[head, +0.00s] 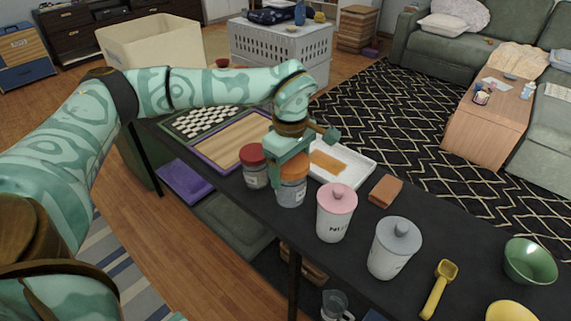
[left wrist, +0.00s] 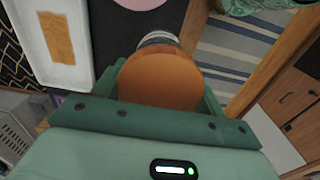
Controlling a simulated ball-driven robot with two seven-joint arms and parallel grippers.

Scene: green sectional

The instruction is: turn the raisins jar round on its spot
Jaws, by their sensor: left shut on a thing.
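A glass jar with an orange lid (head: 291,190) stands upright on the dark table. Its label is too small to read, so I cannot confirm that it is the raisins jar. My left gripper (head: 289,160) comes down from above and is shut on this jar near its lid. In the left wrist view the round orange lid (left wrist: 158,80) sits between the green fingers, with a bit of the jar showing beyond it. A red-lidded jar (head: 254,168) stands close on the left. My right gripper is out of view.
A pink-lidded canister (head: 336,213) stands close on the right, then a grey-lidded canister (head: 394,250). A white tray (head: 357,176) lies behind the jar, with a brown block (head: 385,191) beside it. A yellow scoop (head: 438,290) and a green bowl (head: 530,263) are farther right.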

